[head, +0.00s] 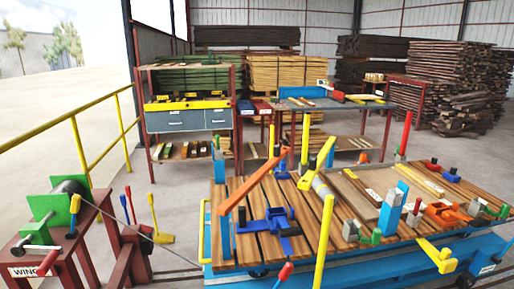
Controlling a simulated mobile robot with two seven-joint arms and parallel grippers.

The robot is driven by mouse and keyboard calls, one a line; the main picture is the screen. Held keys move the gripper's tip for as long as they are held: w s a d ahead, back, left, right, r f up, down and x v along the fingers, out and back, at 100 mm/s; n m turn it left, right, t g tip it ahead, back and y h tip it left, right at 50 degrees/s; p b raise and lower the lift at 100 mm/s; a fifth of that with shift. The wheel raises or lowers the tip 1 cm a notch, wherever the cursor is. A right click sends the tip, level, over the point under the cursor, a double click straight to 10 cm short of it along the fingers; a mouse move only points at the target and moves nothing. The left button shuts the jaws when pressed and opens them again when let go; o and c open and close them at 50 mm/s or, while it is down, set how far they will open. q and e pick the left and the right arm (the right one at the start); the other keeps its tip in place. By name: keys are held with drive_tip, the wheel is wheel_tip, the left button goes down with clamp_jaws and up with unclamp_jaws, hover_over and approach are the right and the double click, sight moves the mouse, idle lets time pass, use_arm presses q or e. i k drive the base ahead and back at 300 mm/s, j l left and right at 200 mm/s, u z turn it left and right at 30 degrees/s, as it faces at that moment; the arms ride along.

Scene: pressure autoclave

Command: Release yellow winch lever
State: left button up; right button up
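A yellow lever (154,216) stands nearly upright just right of the winch stand at the left of the head view, with a wider yellow piece at its foot. A winch (58,200) with a green frame and a dark drum sits on a dark red stand (92,222) with a partly cut-off "WINC" label. Neither of my grippers is in view.
A thin cable runs from the winch toward the right. A blue cart (350,268) with a plank top, clamps and colored posts fills the right foreground. A yellow railing (80,150) stands behind the winch. Shelves (188,122) and lumber stacks are at the back. Open floor lies between.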

sight(72, 233)
drive_tip(key=u, duration=1.45)
drive_tip(key=i+l+z, duration=0.15)
drive_tip(key=i+z, duration=0.7)
drive_tip(key=i, duration=0.15)
